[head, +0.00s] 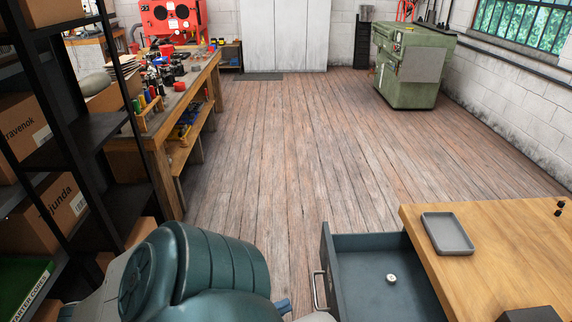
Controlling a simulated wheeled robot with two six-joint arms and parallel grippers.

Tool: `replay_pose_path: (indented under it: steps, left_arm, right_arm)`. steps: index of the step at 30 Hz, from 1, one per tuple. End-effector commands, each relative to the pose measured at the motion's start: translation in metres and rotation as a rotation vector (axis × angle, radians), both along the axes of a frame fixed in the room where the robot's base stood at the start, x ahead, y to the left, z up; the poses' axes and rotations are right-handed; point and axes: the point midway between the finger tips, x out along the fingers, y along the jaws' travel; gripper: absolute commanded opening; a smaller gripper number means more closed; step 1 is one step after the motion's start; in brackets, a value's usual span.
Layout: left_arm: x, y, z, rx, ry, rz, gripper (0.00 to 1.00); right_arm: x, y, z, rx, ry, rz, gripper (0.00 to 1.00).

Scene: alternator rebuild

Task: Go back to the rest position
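My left arm comes in at the bottom left, its large teal joint filling the lower part of the view. Only a small piece of my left gripper (284,306) seems to show past the arm, left of the open drawer; the arm and the picture edge hide the rest, so its fingers cannot be made out. My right gripper is not in view. The grey-blue drawer (361,285) stands pulled out at the wooden bench (500,240), its metal handle (319,290) facing left. A small pale round part (391,279) lies in the drawer.
A grey tray (447,233) and a dark block (528,314) are on the bench. A black shelf (97,130) with boxes stands close at left, beside a cluttered workbench (159,150). A green machine (407,70) stands far right. The middle plank floor (300,140) is clear.

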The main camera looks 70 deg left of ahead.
Motion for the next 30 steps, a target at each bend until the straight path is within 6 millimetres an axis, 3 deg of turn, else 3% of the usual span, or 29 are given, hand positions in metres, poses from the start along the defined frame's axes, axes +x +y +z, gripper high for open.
replay_pose_path:
  steps: [13, 17, 20, 23, 27, 30]
  left_arm:
    - [0.001, 0.0, -0.001, -0.001, 0.002, 0.0, 0.2]
    - [0.002, 0.0, -0.024, -0.054, 0.071, 0.007, 0.2]
    - [0.002, -0.002, -0.074, -0.177, 0.216, 0.032, 0.2]
    - [-0.007, -0.009, -0.145, -0.372, 0.426, 0.1, 0.2]
    - [-0.036, -0.034, -0.247, -0.682, 0.727, 0.278, 0.2]
    - [-0.067, -0.063, -0.308, -0.894, 0.92, 0.46, 0.2]
  right_arm:
    - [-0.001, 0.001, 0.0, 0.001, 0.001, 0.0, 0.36]
    - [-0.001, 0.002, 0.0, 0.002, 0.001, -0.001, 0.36]
    - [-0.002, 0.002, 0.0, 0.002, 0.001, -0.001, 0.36]
    - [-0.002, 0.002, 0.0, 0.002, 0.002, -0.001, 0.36]
    - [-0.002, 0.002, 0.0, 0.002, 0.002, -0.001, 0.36]
    - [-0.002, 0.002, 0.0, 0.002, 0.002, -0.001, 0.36]
